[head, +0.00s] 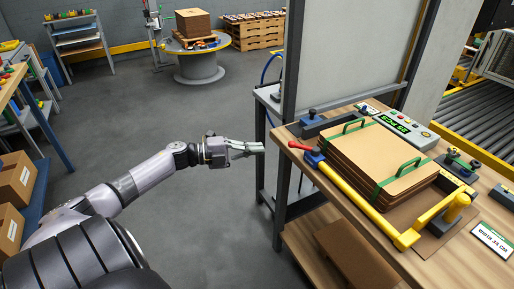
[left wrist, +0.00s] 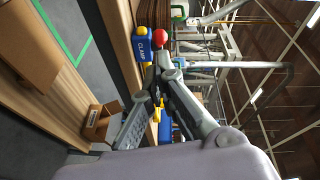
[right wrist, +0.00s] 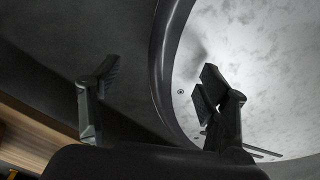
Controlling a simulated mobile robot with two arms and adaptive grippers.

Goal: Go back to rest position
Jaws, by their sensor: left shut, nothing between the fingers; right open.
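My left gripper (head: 250,149) is in the middle of the head view, left of the workbench, shut and empty in the air. Its fingers also show in the left wrist view (left wrist: 162,75), closed together, with the red knob and blue clamp block behind them. My right gripper (right wrist: 160,85) shows only in the right wrist view, with its two fingers wide apart and nothing between them. The right arm is not visible in the head view.
The workbench (head: 463,248) stands at the right with a strapped cardboard stack (head: 372,150), a yellow clamp frame (head: 355,200) and a red-handled lever (head: 300,146). A grey post and panel rise at its far edge. Shelves with boxes (head: 12,180) stand at left. The floor (head: 150,110) between is clear.

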